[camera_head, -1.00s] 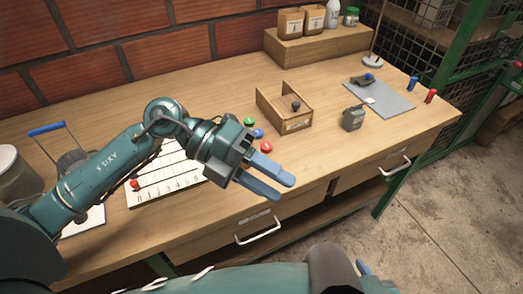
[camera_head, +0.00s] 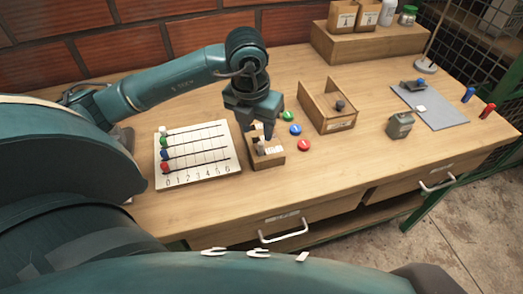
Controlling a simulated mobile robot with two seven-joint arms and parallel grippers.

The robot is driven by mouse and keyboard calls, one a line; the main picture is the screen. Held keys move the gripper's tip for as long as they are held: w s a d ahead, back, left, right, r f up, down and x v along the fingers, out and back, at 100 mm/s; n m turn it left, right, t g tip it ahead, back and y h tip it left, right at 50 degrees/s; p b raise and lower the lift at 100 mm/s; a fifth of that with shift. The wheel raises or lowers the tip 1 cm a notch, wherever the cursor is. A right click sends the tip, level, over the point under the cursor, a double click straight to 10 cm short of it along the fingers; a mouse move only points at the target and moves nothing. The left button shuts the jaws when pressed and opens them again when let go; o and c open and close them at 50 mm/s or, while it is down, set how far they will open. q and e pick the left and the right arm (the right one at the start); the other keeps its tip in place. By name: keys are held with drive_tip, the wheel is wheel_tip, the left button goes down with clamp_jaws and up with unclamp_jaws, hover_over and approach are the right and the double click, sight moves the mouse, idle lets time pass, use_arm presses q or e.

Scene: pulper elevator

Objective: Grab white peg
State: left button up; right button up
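A white peg (camera_head: 163,130) shows at the top of the left edge of the white numbered board (camera_head: 225,168), above green, blue and red pegs. My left gripper (camera_head: 257,135) points down over a small wooden block (camera_head: 265,163), to the right of the board. Its fingers look apart. Small white and dark pieces show at the block's top, close to the fingers. I cannot tell whether the fingers touch any of them. My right gripper is not in view.
Green (camera_head: 288,116), blue (camera_head: 295,130) and red (camera_head: 304,145) discs lie right of the block. An open wooden box (camera_head: 340,126) stands behind them. A grey-green canister (camera_head: 399,125) and a grey mat (camera_head: 440,108) are further right. The bench front is clear.

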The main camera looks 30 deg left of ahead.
sight(261, 143)
use_arm(q)
drive_tip(key=shift+w+d+f+p, duration=0.1)
drive_tip(key=shift+w+f, duration=0.05)
drive_tip(key=shift+f, duration=0.75)
drive_tip(key=shift+w+d+f+p, duration=0.1)
drive_tip(key=shift+w+f, duration=0.05)
drive_tip(key=shift+f, duration=0.8)
drive_tip(key=shift+w+f+p, duration=0.1)
drive_tip(key=shift+w+f, duration=0.05)
drive_tip(key=shift+f, duration=0.75)
drive_tip(key=shift+c, duration=0.3)
clamp_jaws()
